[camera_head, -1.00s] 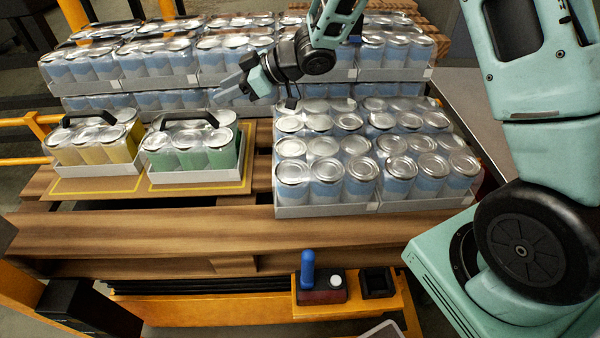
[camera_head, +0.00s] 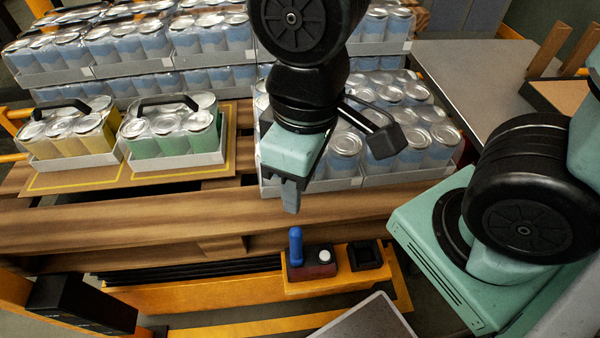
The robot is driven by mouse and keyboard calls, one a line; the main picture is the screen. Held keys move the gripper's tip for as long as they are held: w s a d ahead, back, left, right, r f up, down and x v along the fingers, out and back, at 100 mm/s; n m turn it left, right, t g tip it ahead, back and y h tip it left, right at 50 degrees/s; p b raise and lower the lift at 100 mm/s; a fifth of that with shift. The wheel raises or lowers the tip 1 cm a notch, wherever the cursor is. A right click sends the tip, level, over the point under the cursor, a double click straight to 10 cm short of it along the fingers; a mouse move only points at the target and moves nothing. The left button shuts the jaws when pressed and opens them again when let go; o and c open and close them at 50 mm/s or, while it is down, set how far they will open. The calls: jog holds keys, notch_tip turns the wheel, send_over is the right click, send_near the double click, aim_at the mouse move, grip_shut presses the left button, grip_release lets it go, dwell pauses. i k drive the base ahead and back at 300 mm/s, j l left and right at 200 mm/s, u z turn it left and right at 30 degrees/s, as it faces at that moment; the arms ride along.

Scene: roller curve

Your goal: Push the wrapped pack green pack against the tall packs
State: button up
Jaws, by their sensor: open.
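The green pack (camera_head: 172,142) is a wrapped pack of cans with green sides and a black handle, on a white tray at the left of the pallet. A like yellow pack (camera_head: 68,146) stands to its left with a narrow gap. The tall packs (camera_head: 120,58) are stacked rows of silver and blue cans behind them; some cardboard shows between them and the green pack. My gripper (camera_head: 290,196) points down over the pallet's front edge, right of the green pack and apart from it. It is open and empty; its fingers overlap in this view.
Lower blue can packs (camera_head: 428,150) stand right of the green pack, partly hidden by my arm. A cardboard sheet (camera_head: 150,178) with yellow lines lies under the green and yellow packs. A control box with a blue lever (camera_head: 296,248) sits below the pallet's front edge.

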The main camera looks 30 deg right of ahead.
aim_at(180, 130)
jog(key=i+j+z, duration=0.15)
jog(key=j+z, duration=0.2)
jog(key=j, duration=0.85)
jog(key=j+z, duration=0.4)
jog(key=j, duration=0.8)
